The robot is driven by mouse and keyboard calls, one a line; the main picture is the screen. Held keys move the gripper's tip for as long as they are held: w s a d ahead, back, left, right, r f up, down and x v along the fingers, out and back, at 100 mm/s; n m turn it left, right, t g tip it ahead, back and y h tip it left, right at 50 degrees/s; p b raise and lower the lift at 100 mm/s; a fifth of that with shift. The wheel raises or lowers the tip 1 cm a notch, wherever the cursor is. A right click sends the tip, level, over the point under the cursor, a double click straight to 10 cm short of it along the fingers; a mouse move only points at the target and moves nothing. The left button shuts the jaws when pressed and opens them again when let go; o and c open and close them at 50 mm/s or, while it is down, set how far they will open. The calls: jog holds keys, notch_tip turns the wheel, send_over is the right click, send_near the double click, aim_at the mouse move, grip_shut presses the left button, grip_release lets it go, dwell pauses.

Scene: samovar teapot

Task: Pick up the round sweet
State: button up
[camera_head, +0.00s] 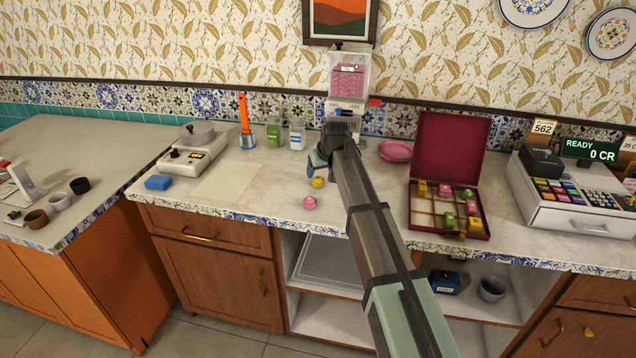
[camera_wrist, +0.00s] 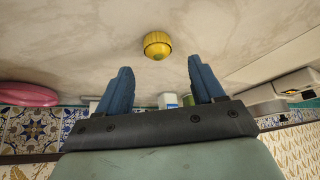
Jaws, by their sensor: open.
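Two small sweets lie on the marble counter in the head view: a yellow one (camera_head: 318,181) and a pink one (camera_head: 309,202) nearer the front edge. In the wrist view the yellow sweet (camera_wrist: 157,42) is round and domed, with a greenish spot. My gripper (camera_head: 316,161) is above the counter, just behind the yellow sweet in the head view. In the wrist view my gripper (camera_wrist: 160,66) has its two blue fingers spread, with nothing between them. The yellow sweet appears just beyond the fingertips, roughly centred. The pink sweet is not in the wrist view.
An open red box (camera_head: 450,170) with several sweets stands to the right, beside a pink plate (camera_head: 396,151). A dispenser (camera_head: 348,75) and jars stand at the back.

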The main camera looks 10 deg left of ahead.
aim_at(319, 178)
jog(key=shift+x, duration=3.1)
jog(key=shift+w+d, duration=0.15)
jog(key=shift+d, duration=0.05)
jog(key=shift+c, duration=0.5)
jog(key=c, duration=1)
jog(key=shift+r, duration=0.2)
